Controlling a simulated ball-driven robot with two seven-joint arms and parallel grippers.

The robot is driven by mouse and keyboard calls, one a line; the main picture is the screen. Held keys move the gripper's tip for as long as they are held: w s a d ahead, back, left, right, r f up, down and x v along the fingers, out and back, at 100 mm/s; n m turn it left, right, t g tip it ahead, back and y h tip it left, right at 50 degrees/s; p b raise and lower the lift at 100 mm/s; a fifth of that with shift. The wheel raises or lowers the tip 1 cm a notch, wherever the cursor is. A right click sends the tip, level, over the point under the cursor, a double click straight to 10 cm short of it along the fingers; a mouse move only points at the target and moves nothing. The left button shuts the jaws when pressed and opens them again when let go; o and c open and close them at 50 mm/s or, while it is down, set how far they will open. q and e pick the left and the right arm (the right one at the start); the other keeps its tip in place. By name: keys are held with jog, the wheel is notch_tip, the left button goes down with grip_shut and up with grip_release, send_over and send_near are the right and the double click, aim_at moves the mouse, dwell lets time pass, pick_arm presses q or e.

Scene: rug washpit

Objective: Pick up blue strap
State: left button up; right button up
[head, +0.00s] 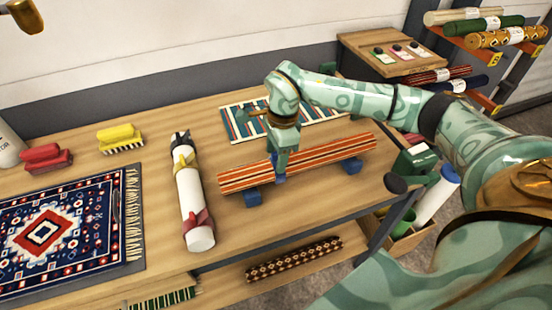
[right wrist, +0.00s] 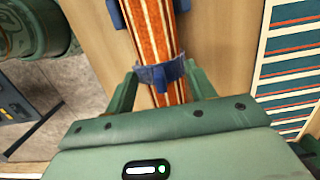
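The blue strap (right wrist: 161,74) lies across an orange, cream and dark striped rug roll (head: 322,158) in the right wrist view. The strap spans the space between the fingertips of my right gripper (right wrist: 162,70), and its two ends meet the fingers. My right gripper (head: 281,164) points down over the middle of the roll in the head view and looks shut on the strap. Only a bit of the strap (head: 280,178) shows there, at the near side of the roll.
The roll rests on blue blocks (head: 252,198). A patterned rug (head: 75,222), red and yellow brushes (head: 120,135) and a striped mat (head: 236,123) are on the table (head: 225,225).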

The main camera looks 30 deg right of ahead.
jog(key=c, duration=0.7)
